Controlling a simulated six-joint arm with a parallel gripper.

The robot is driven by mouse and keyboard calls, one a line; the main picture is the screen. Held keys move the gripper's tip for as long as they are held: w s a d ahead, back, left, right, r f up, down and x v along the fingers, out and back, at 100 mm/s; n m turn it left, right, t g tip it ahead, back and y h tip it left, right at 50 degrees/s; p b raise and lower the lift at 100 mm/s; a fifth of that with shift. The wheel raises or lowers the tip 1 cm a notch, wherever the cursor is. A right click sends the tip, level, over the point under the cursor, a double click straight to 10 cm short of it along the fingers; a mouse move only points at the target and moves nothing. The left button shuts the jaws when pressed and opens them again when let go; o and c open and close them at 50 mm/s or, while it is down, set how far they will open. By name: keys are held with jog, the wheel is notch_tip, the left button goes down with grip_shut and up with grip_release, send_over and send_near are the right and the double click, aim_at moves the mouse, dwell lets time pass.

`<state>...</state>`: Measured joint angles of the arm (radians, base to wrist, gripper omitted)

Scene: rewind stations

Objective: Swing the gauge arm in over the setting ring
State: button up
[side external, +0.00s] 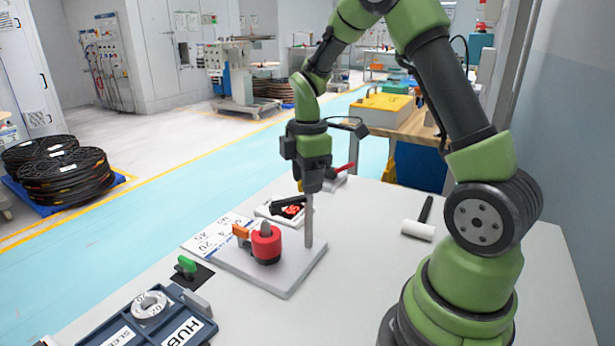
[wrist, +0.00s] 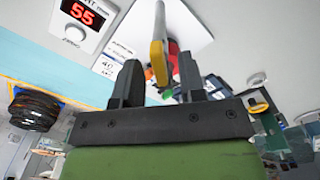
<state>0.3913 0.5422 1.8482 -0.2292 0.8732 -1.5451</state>
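My gripper (side external: 312,187) points down at the top of an upright grey post (side external: 308,222) on a pale base plate (side external: 285,284). In the wrist view my gripper (wrist: 158,78) has its fingers apart. A grey bar with a yellow part (wrist: 157,55), seemingly the gauge arm, shows in the gap; I cannot tell whether the fingers touch it. A red round piece (side external: 266,245) with a grey tip stands on the plate, left of the post, with an orange block (side external: 240,231) beside it. It is partly hidden behind the bar in the wrist view (wrist: 173,62). I cannot tell whether it is the setting ring.
A display reading 55 (wrist: 84,13) sits by the plate. A blue tray (side external: 185,333) labelled HUB holds a grey disc (side external: 150,304); a green handle (side external: 186,265) stands behind it. A white-headed mallet (side external: 418,230) lies at right. The table front is clear.

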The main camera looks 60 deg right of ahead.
notch_tip(320, 180, up, 9)
jog(key=shift+r, duration=0.5)
dwell(0.4)
jog(key=s+a+r+m+t+y, duration=0.1)
jog(key=s+a+r+m+t, duration=0.1)
jog(key=s+a+m, duration=0.5)
jog(key=s+a+r+m+t+y, duration=0.1)
jog(key=s+a+r+m+t, duration=0.2)
jog(key=s+a+m+t, duration=0.2)
jog(key=s+a+m, duration=0.2)
jog(key=shift+s+a+m, duration=0.2)
jog(key=shift+a+m, duration=0.1)
jog(key=shift+c, duration=0.4)
